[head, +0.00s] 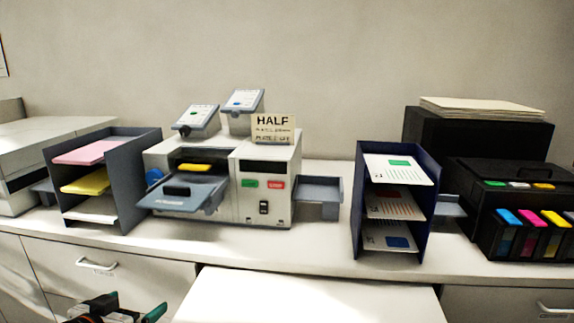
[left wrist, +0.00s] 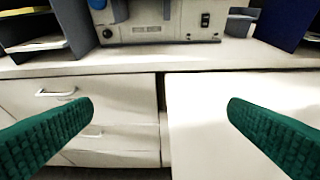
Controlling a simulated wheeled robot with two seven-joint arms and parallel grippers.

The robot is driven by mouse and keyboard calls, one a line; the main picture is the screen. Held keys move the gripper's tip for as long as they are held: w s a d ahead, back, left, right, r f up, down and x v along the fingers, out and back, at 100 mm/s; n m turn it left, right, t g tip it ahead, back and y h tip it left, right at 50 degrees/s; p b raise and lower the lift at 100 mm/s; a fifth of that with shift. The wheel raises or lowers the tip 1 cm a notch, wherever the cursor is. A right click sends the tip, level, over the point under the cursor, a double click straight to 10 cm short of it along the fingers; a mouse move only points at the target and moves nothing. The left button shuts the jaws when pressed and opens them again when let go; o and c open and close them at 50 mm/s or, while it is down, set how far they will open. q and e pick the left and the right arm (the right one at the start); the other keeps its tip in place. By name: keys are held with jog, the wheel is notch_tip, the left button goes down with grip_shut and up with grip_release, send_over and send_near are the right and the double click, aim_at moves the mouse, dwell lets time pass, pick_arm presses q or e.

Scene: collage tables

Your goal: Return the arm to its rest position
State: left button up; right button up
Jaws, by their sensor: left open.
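My left gripper (head: 118,312) shows at the bottom left of the head view, low in front of the cabinet drawers. In the left wrist view its two green textured fingers (left wrist: 160,125) are wide apart with nothing between them. They point toward the cabinet front, below the counter's edge. My right gripper is in neither view.
A counter (head: 325,245) holds a grey-white machine (head: 268,205), a paper rack (head: 135,180) with pink, yellow and white sheets, a blue rack (head: 358,215) with printed cards, and a black printer (head: 480,225). Drawers with a handle (head: 97,264) lie below. A pale surface (head: 310,300) juts forward.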

pick_arm(q)
jog(key=s+d+f+g, duration=0.2)
jog(key=s+d+f, duration=0.1)
jog(key=s+f, duration=0.35)
jog(key=s+d+f+g, duration=0.3)
jog(key=s+f, duration=0.2)
jog(key=f, duration=0.2)
jog(key=s+d+f+g+y, duration=0.15)
jog(key=s+f, duration=0.25)
jog(key=s, duration=0.4)
jog(key=s+d+f+g, duration=0.2)
jog(key=s+f+g, duration=0.1)
jog(key=s, duration=0.5)
notch_tip(320, 180, down, 24)
jog(key=g, duration=0.1)
jog(key=s+a+f+g, duration=0.1)
jog(key=s+a+f, duration=0.1)
jog(key=s+f, duration=1.5)
jog(key=shift+a+f, duration=0.3)
jog(key=shift+f, duration=0.05)
jog(key=shift+g, duration=0.25)
